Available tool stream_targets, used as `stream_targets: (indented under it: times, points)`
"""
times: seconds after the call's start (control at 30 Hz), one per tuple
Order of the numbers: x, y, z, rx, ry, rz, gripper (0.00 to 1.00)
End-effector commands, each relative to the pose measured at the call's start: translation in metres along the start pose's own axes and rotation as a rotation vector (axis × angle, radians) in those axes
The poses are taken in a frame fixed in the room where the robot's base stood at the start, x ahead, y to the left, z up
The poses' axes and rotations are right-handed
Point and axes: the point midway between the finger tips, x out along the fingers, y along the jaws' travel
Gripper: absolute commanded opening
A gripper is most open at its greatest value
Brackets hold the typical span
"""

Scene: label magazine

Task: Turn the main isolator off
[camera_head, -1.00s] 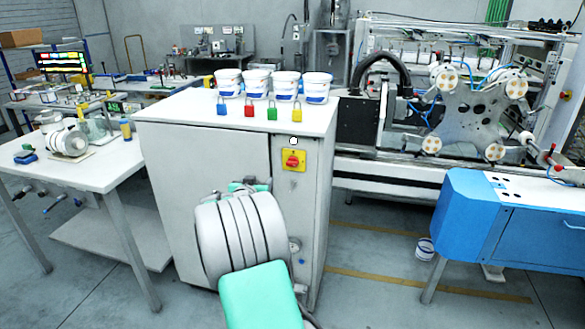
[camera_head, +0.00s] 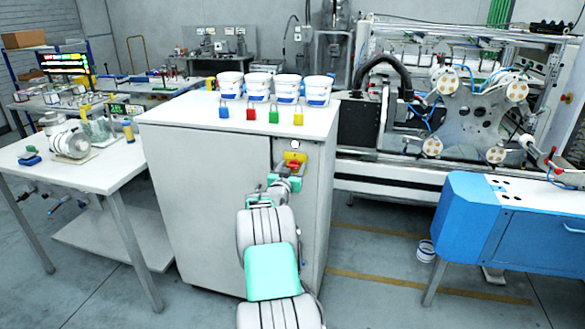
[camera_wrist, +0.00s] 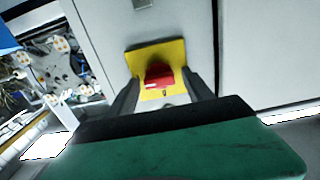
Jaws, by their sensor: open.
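The main isolator is a red rotary handle on a yellow plate (camera_head: 301,157), on the front of the white cabinet (camera_head: 207,195). In the wrist view the red handle (camera_wrist: 159,76) sits in front of the yellow plate (camera_wrist: 172,56), with a small mark below it. My gripper (camera_head: 291,170) is at the isolator in the head view and hides the lower part of it. In the wrist view my gripper's two dark fingers (camera_wrist: 161,92) are open, one on each side of the red handle. I cannot tell whether they touch it.
Blue, red, green and yellow padlocks (camera_head: 250,114) and several white tubs (camera_head: 274,87) stand on the cabinet top. A side table (camera_head: 105,170) is at the left, a blue machine (camera_head: 500,225) at the right.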

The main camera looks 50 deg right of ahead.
Motion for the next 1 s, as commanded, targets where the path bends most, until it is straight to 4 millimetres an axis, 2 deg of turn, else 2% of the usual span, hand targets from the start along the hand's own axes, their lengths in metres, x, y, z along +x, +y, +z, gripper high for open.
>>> stream_targets:
  times: [0.07,0.73,1.0]
  points:
    - [-0.0002,-0.0001,0.0002,0.000,0.000,0.000,0.56]
    - [-0.0004,-0.0002,0.0001,0.000,0.000,0.000,0.01]
    - [-0.0005,-0.0003,0.0012,-0.015,0.000,0.000,0.00]
